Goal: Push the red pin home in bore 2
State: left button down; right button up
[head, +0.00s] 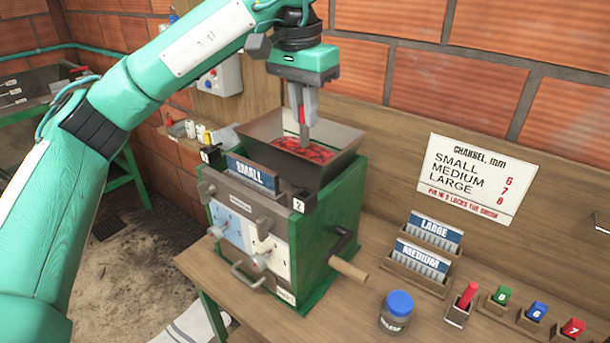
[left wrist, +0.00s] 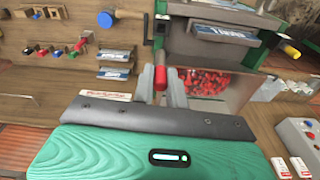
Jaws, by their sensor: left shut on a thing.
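My left gripper (head: 303,128) points down over the hopper of the green pulper. It is shut on a red cylindrical piece that I take for the red pin (left wrist: 160,78); in the head view only a little red shows between the fingers. A white "2" label (head: 298,205) sits on the pulper's front right corner, beside a dark block. The opening of bore 2 cannot be made out clearly, and the pin is apart from it. My right gripper is not in view.
The hopper (head: 340,137) holds red cherries. A crank (head: 348,270) juts from the pulper's right side. On the bench stand LARGE and MEDIUM plate racks (head: 425,262), a blue-lidded jar (head: 397,312), a red stick in a holder (head: 467,296) and coloured numbered tags (head: 537,311).

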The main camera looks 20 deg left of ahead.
aim_at(301, 137)
pick_arm(q)
jog(key=shift+f+p, duration=1.6)
jog(key=shift+f, duration=5.2)
jog(key=shift+f+b, duration=0.2)
jog(key=shift+b, duration=0.15)
jog(key=c, duration=1.4)
grip_release()
jog(key=shift+r, duration=0.1)
jog(key=shift+r+p, duration=0.1)
jog(key=shift+p, duration=0.2)
jog(key=r+b, duration=0.1)
jog(key=r, duration=0.5)
jog(key=s+r+b, duration=0.1)
jog(key=r, duration=0.3)
jog(key=shift+a+r+b, duration=0.1)
jog(key=shift+a+b, duration=0.1)
jog(key=shift+b, duration=0.15)
jog(key=shift+s+r, duration=0.1)
jog(key=shift+r, duration=0.8)
